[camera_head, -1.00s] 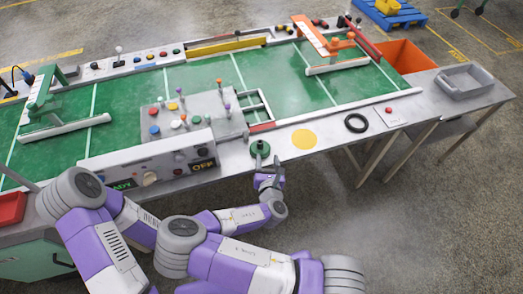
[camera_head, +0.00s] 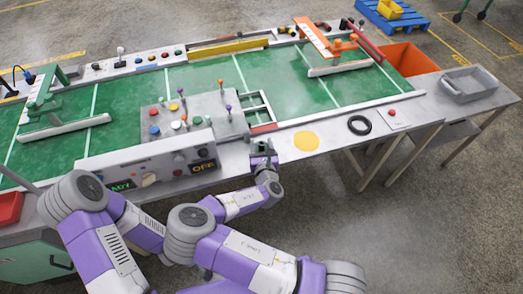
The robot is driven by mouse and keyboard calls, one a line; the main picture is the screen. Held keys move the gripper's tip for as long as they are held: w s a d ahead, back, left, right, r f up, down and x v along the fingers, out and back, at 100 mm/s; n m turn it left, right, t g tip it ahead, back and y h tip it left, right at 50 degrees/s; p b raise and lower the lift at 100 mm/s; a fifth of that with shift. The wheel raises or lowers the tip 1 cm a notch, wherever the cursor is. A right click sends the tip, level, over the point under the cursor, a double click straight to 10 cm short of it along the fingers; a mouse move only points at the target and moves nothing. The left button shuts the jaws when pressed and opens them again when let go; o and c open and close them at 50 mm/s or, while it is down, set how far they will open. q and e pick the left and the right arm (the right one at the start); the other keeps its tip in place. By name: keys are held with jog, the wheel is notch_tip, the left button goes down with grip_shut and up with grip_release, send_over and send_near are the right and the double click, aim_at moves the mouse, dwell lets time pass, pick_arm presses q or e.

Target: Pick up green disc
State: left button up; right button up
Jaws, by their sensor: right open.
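The green disc (camera_head: 261,147) is at the front edge of the grey table, just left of the yellow round spot. Only a little of it shows, because my right gripper covers most of it. My right gripper (camera_head: 264,160) is open and its fingers are at the disc, reaching up from the front edge. I cannot tell whether the fingers touch it. My left gripper is not in view.
A yellow round spot (camera_head: 306,141) and a black ring (camera_head: 359,125) lie to the right on the front strip. A control box (camera_head: 150,165) with an OFF display stands to the left. A grey tray (camera_head: 467,82) is at the far right.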

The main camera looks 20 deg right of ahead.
grip_shut()
